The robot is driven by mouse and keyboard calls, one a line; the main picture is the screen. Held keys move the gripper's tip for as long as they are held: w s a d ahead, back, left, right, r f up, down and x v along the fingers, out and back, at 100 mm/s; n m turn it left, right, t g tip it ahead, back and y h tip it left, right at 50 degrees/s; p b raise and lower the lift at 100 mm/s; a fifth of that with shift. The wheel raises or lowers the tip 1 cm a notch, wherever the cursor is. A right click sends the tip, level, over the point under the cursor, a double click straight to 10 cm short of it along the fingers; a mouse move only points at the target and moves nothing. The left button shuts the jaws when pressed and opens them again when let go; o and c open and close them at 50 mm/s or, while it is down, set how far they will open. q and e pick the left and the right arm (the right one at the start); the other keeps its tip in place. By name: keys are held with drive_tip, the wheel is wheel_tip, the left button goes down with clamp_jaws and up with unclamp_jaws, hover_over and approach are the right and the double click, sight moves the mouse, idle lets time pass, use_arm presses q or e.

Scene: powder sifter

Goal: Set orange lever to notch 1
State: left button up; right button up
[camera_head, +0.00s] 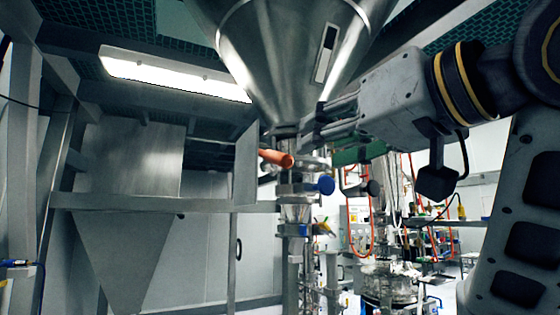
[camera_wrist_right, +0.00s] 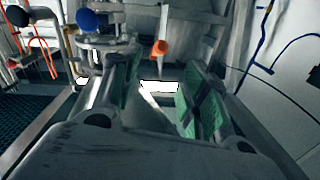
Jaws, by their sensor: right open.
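The orange lever (camera_head: 276,158) sticks out to the left from the metal pipe just under the steel hopper's narrow outlet. Its rounded end points toward the camera. My right gripper (camera_head: 312,130) reaches in from the right, beside the outlet and a little above and right of the lever. In the right wrist view the gripper (camera_wrist_right: 160,82) is open, with green pads on both fingers and nothing between them. The orange lever (camera_wrist_right: 160,48) shows beyond the fingertips, apart from them. No notch marks can be made out. My left gripper is not in view.
The steel hopper (camera_head: 285,50) hangs above the lever. A blue knob (camera_head: 326,185) sits below and right of the lever, and a dark knob (camera_head: 373,188) farther right. A grey beam (camera_head: 150,201) runs at the left. A lit lamp (camera_head: 175,75) hangs at upper left.

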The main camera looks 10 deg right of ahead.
sight(280, 161)
drive_tip(key=shift+w, duration=0.1)
drive_tip(key=p+x, duration=0.4)
drive_tip(key=x, duration=0.8)
drive_tip(key=shift+r, duration=0.15)
drive_tip(key=shift+x, duration=0.8)
clamp_jaws()
